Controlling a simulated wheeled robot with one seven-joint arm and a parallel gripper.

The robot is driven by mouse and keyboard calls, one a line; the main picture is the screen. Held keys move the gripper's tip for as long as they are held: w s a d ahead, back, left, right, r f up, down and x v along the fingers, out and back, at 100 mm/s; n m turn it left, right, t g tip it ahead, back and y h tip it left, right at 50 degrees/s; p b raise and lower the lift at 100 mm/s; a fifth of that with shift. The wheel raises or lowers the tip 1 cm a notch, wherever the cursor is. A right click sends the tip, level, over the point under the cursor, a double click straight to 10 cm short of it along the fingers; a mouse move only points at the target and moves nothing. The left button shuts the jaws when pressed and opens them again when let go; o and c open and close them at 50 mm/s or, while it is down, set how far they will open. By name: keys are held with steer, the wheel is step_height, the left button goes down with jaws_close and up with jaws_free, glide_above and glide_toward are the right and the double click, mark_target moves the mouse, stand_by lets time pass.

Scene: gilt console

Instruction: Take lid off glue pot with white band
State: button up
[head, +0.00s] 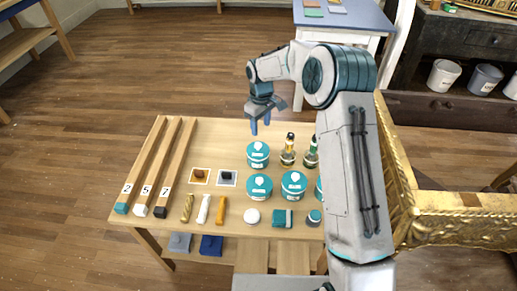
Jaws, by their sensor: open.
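Several round teal-lidded tubs with white marks stand on the wooden table: one at the back (258,155), one in front of it (260,187), one to the right (294,185), and another (319,190) mostly hidden behind my arm. They may be the glue pots; I cannot tell which has the white band. The lids I can see are on. My gripper (260,125) has blue fingers, points down, and is open and empty. In the picture it is just above the back tub, apart from it; its height is unclear.
Two dark-capped bottles (288,151) stand right of the back tub. Numbered wooden bars (150,170) lie at left; small tubes (204,210), a white round item (252,216) and a teal block (283,218) lie in front. A gilt frame (400,170) stands close at right.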

mark_target(258, 144)
step_height(258, 144, down, 3)
steer(key=shift+f, duration=0.15)
steer(key=shift+s+a+f+p, duration=0.1)
steer(key=shift+a+f+p, duration=0.1)
steer(key=shift+f, duration=0.7)
steer(key=shift+a+f+p, duration=0.1)
steer(key=shift+f+p, duration=0.15)
steer(key=shift+f, duration=0.65)
steer(key=shift+s+a+f+p, duration=0.1)
steer(key=shift+f+p, duration=0.1)
steer(key=shift+f, duration=0.7)
steer(key=c, duration=1.1)
